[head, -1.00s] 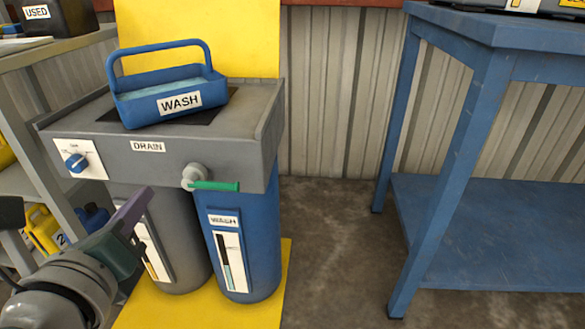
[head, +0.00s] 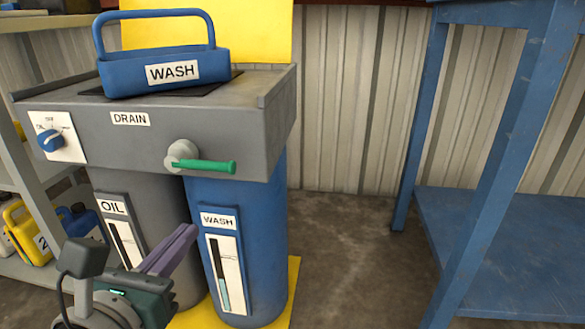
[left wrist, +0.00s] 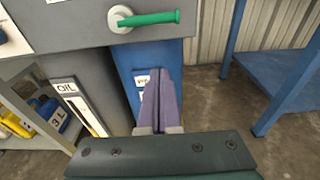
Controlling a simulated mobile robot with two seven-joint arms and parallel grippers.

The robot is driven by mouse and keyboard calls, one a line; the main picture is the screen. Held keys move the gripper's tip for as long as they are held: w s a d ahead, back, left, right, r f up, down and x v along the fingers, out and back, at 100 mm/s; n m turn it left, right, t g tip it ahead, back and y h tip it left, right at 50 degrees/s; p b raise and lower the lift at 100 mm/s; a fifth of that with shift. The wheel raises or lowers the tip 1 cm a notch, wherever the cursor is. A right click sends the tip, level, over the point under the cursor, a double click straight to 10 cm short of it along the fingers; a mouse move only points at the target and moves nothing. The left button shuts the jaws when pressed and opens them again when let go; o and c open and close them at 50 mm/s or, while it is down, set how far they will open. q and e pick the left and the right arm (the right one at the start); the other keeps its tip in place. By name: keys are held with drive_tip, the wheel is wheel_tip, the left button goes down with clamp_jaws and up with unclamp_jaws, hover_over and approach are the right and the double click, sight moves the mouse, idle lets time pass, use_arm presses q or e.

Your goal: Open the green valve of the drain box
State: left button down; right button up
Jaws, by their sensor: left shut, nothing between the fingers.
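The grey drain box (head: 230,125) carries a DRAIN label. The green valve handle (head: 207,166) sticks out to the right, about level, from a grey round hub (head: 181,154) on the box's front. In the left wrist view the green valve handle (left wrist: 148,18) is at the top, beyond my fingers. My left gripper (head: 188,232) is shut and empty, below the valve and in front of the OIL and WASH tanks, apart from the handle. In the left wrist view the left gripper (left wrist: 157,88) points toward the blue tank. My right gripper is not in view.
A blue WASH basket (head: 165,72) stands on the box. A blue dial (head: 50,140) is at the box's left. Below are a grey OIL tank (head: 130,190) and a blue WASH tank (head: 262,240). A blue table (head: 500,150) stands right; floor between is clear.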

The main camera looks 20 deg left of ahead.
sight(202, 163)
use_arm(q)
drive_tip(key=b+x, duration=0.3)
drive_tip(key=x, duration=0.8)
drive_tip(key=r+p, duration=0.1)
drive_tip(key=s+r+p, duration=0.1)
drive_tip(key=r+p, duration=0.1)
drive_tip(key=r, duration=0.1)
drive_tip(key=shift+s+d, duration=0.15)
drive_tip(key=shift+s, duration=0.25)
